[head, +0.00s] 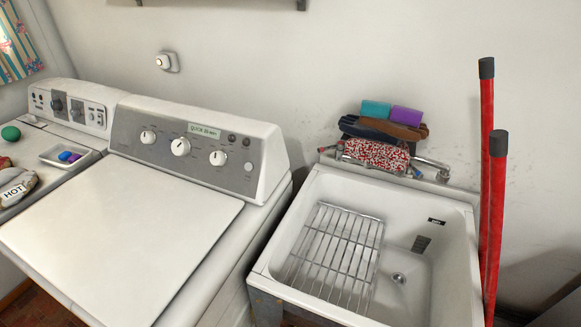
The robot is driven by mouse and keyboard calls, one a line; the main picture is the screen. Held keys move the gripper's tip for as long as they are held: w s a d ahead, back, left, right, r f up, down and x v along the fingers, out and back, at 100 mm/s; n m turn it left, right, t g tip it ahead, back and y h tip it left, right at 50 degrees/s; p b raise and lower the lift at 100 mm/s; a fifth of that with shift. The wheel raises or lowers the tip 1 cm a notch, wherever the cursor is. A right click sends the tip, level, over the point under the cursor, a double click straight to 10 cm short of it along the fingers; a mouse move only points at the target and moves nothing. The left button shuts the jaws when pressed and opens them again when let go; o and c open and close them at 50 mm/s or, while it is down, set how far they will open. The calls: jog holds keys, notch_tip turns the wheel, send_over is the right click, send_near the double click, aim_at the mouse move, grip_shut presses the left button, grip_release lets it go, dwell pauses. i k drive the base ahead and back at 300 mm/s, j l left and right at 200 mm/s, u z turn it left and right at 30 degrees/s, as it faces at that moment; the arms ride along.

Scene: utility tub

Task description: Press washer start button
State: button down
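The white washer (123,240) stands left of centre in the head view with its flat lid shut. Its grey control panel (160,152) runs along the back and carries three white knobs and a small pale green display (204,131). A light round button (248,167) sits low at the panel's right end. Two small dark round controls are above it, right of the display. I cannot read which one is marked start. Nothing covers the panel. My gripper is not in view.
A white utility tub (449,217) with a wire rack (335,252) stands right of the washer across a narrow gap. Stacked cloths and sponges (378,135) sit behind it. Two red poles (487,165) stand at its right. A second appliance (68,107) adjoins the washer at left.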

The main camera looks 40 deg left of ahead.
aim_at(249, 166)
jog(key=i+j, duration=0.15)
jog(key=j, duration=0.25)
jog(key=i+j, duration=0.1)
jog(key=j, duration=0.25)
jog(key=i+j, duration=0.15)
jog(key=j, duration=0.25)
